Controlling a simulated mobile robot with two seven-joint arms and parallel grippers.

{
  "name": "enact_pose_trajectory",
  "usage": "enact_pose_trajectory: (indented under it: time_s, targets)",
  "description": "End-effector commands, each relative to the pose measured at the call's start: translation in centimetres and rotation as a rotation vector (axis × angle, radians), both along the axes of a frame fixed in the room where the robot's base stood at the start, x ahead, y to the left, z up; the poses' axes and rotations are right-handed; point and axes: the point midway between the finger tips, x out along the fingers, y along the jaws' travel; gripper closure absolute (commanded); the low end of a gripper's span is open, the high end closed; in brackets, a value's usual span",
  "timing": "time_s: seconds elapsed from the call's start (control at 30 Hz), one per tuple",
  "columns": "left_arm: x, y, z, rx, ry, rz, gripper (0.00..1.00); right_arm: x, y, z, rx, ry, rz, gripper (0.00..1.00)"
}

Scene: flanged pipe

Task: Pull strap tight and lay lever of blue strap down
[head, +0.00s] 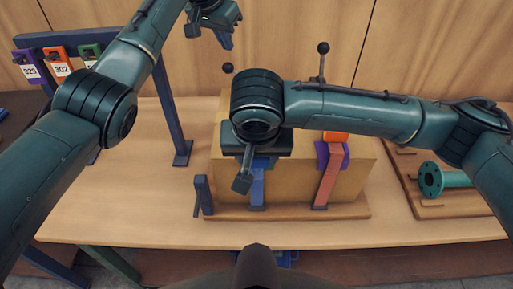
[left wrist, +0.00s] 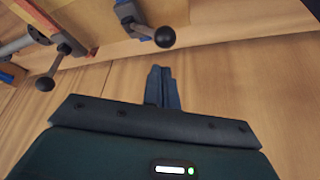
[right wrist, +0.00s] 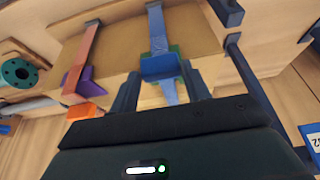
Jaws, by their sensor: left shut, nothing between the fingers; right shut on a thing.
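The blue strap (head: 257,190) runs down the front of a tan block (head: 290,192), left of the orange strap. My right gripper (head: 243,181) is low at the blue strap, its fingers either side of a blue piece (right wrist: 160,67) on it; the exact grip is partly hidden. The strap also shows in the right wrist view (right wrist: 157,30). A lever with a black ball knob (head: 228,68) stands behind my right arm; in the left wrist view this knob (left wrist: 165,37) is beside the blue strap. My left gripper (head: 225,40) is shut and empty, above and apart from the knob.
The orange strap (head: 328,185) has a purple piece (head: 342,155) and its own upright ball lever (head: 323,48). A teal flanged pipe (head: 432,180) lies at right. A dark blue rack (head: 172,115) with numbered tags stands at left. A short blue post (head: 205,193) stands left of the block.

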Motion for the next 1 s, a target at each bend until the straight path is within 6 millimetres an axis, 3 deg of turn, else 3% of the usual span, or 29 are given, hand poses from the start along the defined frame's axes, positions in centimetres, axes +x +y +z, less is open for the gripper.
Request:
enact_pose_trajectory:
  time_s: [1.0]
  targets:
    - [0.0, 0.3, -2.7, 0.0, 0.0, 0.0, 1.0, -0.1, 0.1, 0.3, 0.003, -0.001, 0.006, 0.73]
